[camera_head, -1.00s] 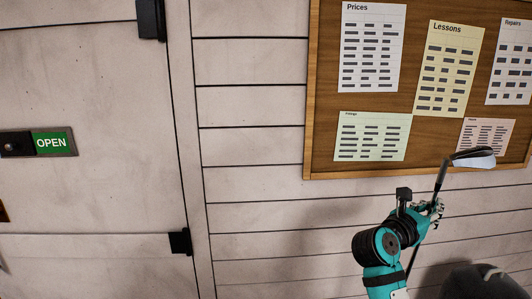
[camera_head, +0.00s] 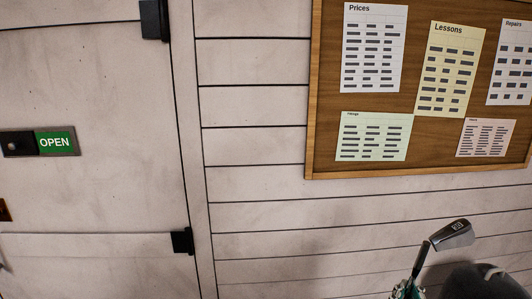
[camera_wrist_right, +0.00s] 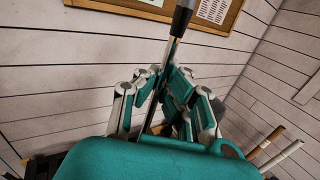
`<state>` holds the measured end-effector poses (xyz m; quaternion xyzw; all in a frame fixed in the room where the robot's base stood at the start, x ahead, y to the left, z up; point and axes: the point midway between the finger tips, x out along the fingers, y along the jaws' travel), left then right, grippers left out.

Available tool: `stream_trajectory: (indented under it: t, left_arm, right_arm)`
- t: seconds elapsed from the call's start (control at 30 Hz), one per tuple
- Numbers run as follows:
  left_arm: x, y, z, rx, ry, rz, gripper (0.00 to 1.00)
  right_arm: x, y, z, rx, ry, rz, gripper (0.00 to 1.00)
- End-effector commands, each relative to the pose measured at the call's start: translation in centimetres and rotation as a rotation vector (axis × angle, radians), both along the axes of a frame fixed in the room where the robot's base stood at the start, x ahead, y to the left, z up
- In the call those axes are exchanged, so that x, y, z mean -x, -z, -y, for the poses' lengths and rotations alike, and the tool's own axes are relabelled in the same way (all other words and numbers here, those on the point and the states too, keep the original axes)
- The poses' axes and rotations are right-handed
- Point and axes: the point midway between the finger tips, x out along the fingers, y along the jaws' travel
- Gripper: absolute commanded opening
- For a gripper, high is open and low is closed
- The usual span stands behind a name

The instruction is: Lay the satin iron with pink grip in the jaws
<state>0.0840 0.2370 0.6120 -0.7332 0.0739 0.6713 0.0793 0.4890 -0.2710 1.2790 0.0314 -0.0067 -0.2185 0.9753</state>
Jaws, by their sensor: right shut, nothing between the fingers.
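A grey metal iron head (camera_head: 453,235) with a dark collar tilts up at the lower right of the head view. Its shaft (camera_head: 421,259) runs down towards my right gripper (camera_head: 406,290), which only partly shows at the bottom edge. In the wrist view the iron's shaft (camera_wrist_right: 172,47) passes at the closed fingertips of my right gripper (camera_wrist_right: 164,80), beneath the dark collar. The fingers are shut; contact with the shaft is unclear. The pink grip and the jaws are out of sight. My left gripper is not in view.
A notice board (camera_head: 314,95) hangs on the pale plank wall (camera_head: 250,190), with a door (camera_head: 90,200) at left. A dark rounded object (camera_head: 470,283) is at the lower right. Two thin sticks (camera_wrist_right: 280,155) stand at the lower right of the wrist view.

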Motion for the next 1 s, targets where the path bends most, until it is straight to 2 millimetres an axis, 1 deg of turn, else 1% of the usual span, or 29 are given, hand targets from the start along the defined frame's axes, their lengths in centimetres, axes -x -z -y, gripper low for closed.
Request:
stream_trajectory:
  t: [0.03,0.2,0.43,0.57,0.6,0.77,1.0]
  left_arm:
    - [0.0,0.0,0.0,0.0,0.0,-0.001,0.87]
    - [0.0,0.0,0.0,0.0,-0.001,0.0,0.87]
    - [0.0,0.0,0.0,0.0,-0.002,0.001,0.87]
    - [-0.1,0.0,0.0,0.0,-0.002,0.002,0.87]
    - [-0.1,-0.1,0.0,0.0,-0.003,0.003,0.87]
    - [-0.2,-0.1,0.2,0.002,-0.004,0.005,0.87]
    - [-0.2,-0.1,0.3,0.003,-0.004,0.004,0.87]
  right_arm:
    - [1.5,1.1,-0.9,0.005,-0.053,-0.01,0.0]
    - [5.3,4.1,-3.8,0.004,-0.207,-0.009,0.0]
    - [9.1,7.0,-6.7,0.003,-0.362,-0.008,0.0]
    - [10.9,8.4,-8.0,0.004,-0.436,-0.005,0.0]
    - [11.1,8.6,-8.3,-0.002,-0.449,-0.005,0.0]
    - [10.7,8.5,-8.4,-0.01,-0.445,-0.011,0.0]
    - [10.8,8.4,-8.1,-0.007,-0.437,-0.003,0.0]
